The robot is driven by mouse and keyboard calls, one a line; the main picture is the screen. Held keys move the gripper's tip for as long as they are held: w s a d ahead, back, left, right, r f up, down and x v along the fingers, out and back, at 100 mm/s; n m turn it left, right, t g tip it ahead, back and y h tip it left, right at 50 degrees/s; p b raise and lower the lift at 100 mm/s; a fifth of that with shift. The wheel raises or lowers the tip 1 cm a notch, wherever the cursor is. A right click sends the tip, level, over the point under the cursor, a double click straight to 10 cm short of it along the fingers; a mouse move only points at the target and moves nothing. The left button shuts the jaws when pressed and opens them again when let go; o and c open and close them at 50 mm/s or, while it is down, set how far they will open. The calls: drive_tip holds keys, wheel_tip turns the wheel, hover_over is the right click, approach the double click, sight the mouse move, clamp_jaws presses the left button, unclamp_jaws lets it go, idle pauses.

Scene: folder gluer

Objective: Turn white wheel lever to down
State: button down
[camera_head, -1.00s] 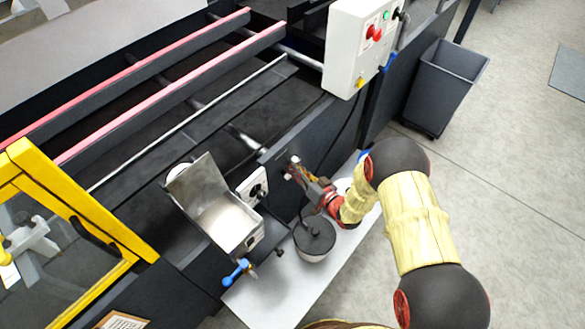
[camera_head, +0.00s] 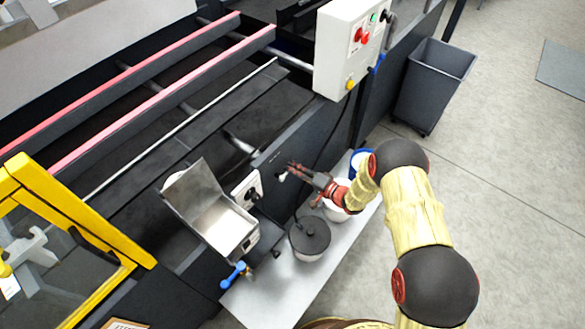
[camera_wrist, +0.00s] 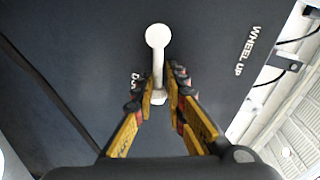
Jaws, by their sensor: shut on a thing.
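The white wheel lever (camera_wrist: 157,42) has a round knob and a straight shaft. In the wrist view it stands out from a dark panel, knob toward the top of the picture. My gripper (camera_wrist: 159,92) is shut on the lower shaft, with one yellow-and-black finger on each side. A "WHEEL UP" label (camera_wrist: 248,52) is on the panel to the right. Another label, partly hidden by the left finger, shows "DO". In the head view my gripper (camera_head: 296,171) is at the machine's dark side panel, and a small white end of the lever (camera_head: 282,177) shows beside it.
A lidded grey pot (camera_head: 310,238) stands on the pale shelf (camera_head: 262,292) below my gripper. A white container (camera_head: 337,212) is under my wrist. An open metal box (camera_head: 222,226) is to the left. A white control box (camera_head: 338,50) and dark bin (camera_head: 432,88) are beyond.

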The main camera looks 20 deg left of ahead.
drive_tip(key=shift+w+f+m, duration=0.3)
drive_tip(key=shift+m, duration=0.6)
drive_tip(key=shift+d+f, duration=0.1)
drive_tip(key=shift+f, duration=0.05)
drive_tip(key=c, duration=2)
unclamp_jaws()
drive_tip(key=shift+f, duration=0.1)
drive_tip(key=o, duration=0.4)
drive_tip(key=shift+s, duration=0.1)
drive_tip(key=v, duration=1.2)
